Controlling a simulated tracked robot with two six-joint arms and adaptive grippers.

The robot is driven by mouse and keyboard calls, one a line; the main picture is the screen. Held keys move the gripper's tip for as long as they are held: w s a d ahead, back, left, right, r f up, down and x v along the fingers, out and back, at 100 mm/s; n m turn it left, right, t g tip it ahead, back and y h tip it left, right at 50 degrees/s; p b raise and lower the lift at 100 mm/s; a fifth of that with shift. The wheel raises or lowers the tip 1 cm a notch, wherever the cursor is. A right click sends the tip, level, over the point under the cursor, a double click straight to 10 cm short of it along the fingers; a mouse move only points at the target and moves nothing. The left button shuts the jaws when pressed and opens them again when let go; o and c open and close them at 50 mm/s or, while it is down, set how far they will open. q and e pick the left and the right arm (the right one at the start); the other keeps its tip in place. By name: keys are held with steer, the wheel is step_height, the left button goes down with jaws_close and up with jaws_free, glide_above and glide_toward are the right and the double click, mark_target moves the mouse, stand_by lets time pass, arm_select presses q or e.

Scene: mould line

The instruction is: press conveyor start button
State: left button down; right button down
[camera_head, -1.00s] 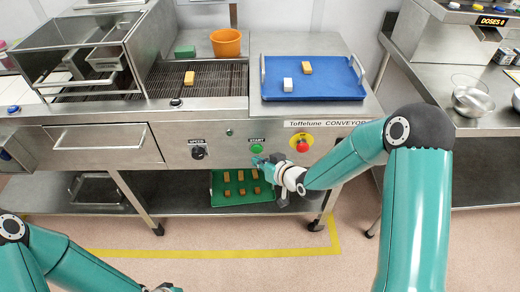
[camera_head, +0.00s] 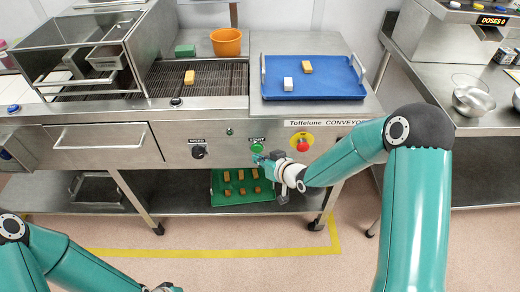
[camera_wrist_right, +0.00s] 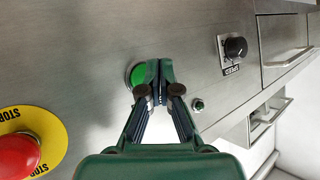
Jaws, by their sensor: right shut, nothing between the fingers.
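The green start button (camera_head: 257,148) is on the steel front panel of the conveyor, under the START label. My right gripper (camera_head: 256,158) is shut and empty, with its fingertips just at the lower edge of the button in the head view. In the right wrist view the shut fingertips (camera_wrist_right: 152,72) overlap the right part of the green button (camera_wrist_right: 138,75). I cannot tell whether they touch it. My left gripper (camera_head: 165,288) shows only in small part at the bottom edge, and its jaws cannot be made out.
A red stop button (camera_head: 303,144) on a yellow plate is right of the start button. A black speed knob (camera_head: 198,152) is to the left. A blue tray (camera_head: 315,92) lies on top, and a green tray (camera_head: 222,198) with several pieces sits on the shelf below.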

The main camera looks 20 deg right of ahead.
steer(key=shift+w, duration=0.2)
stand_by(0.5)
steer(key=shift+w+d, duration=0.1)
steer(key=shift+w, duration=0.25)
